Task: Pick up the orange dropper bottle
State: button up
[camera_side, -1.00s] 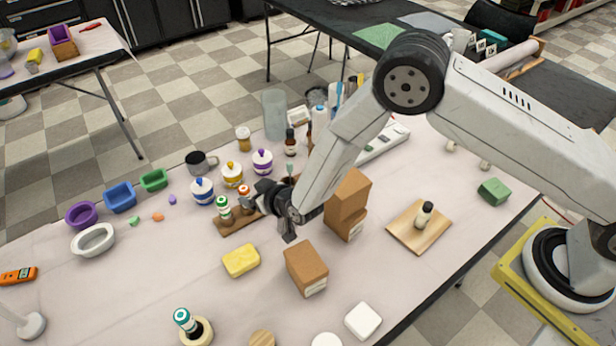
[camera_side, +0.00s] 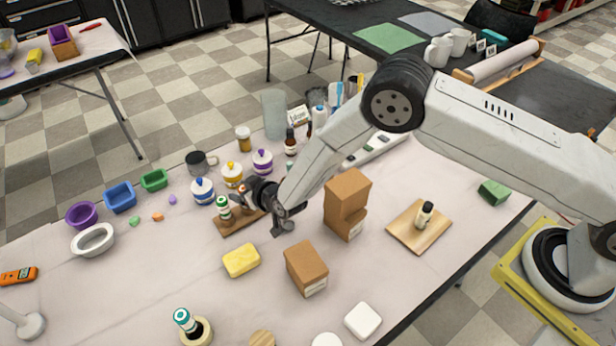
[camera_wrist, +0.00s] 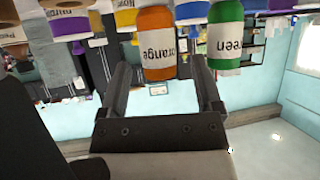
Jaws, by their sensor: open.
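The orange dropper bottle (camera_wrist: 156,45), with an orange body and a white label, stands between the two fingers of my gripper (camera_wrist: 160,72) in the wrist view. The fingers are open, one on each side, with a gap visible to the bottle. In the side view my gripper (camera_side: 250,197) is low at the wooden rack (camera_side: 238,224) and hides most of the orange bottle. The green dropper bottle (camera_wrist: 225,35) stands just right of the right finger in the wrist view; it also shows in the side view (camera_side: 223,207).
A yellow sponge (camera_side: 241,260) and brown boxes (camera_side: 306,269) lie in front and right. Clear table lies left of the sponge.

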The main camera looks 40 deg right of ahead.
grip_shut()
jog(key=shift+r, duration=0.15)
jog(key=shift+r, duration=0.8)
jog(key=w+d+r+v, duration=0.1)
jog(key=v, duration=0.7)
jog(key=w+r+v, duration=0.1)
jog(key=v, duration=0.8)
jog(key=shift+s+d+r, duration=0.25)
jog(key=shift+d+r, duration=0.2)
jog(key=shift+r, duration=0.05)
